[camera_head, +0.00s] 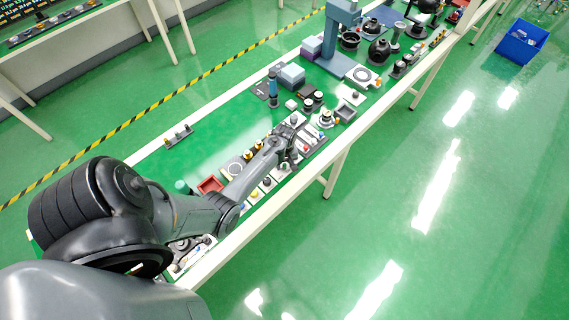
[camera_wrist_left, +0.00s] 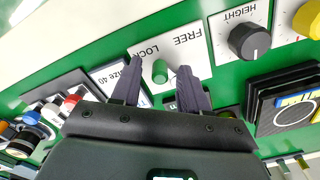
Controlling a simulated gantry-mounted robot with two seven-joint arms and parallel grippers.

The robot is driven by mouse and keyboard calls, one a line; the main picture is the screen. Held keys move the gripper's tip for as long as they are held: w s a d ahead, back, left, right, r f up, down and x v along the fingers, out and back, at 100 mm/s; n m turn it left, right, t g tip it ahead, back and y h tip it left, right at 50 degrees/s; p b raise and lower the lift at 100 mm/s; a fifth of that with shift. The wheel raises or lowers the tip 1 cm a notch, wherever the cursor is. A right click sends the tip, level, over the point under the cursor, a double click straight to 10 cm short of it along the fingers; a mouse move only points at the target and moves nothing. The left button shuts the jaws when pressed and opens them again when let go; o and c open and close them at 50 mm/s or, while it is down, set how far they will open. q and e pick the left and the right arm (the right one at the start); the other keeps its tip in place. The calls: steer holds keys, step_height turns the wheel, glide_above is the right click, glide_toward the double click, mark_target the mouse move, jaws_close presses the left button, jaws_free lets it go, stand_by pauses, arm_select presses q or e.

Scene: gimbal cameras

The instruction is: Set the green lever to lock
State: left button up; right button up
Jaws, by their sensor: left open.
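The green lever (camera_wrist_left: 160,71) shows in the left wrist view as a short rounded green piece on a white plate (camera_wrist_left: 205,52). The plate's words LOCK and FREE appear upside down, LOCK on the left and FREE on the right. The lever's top shows between the two words; I cannot tell which setting it is in. My left gripper (camera_wrist_left: 160,88) is open, its dark fingers on either side of the lever, with no clear contact. In the head view my left gripper (camera_head: 291,158) is low over the bench panels, and the lever is too small to make out. My right gripper is out of view.
A black HEIGHT knob (camera_wrist_left: 249,41) and a yellow knob (camera_wrist_left: 308,20) stand to the right in the wrist view. Several coloured parts (camera_wrist_left: 45,112) crowd the left. In the head view, a red tray (camera_head: 210,185) and a blue column (camera_head: 338,35) stand on the bench.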

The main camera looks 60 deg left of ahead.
mark_target(285, 164)
arm_select(q)
jaws_close()
steer(key=shift+w+r+n+p, duration=0.1)
steer(key=shift+n+p, duration=0.35)
steer(key=shift+n, duration=0.05)
steer(key=shift+w+a, duration=0.1)
jaws_free()
step_height(285, 164, up, 11)
steer(key=p, duration=0.1)
steer(key=shift+f, duration=0.2)
stand_by(0.6)
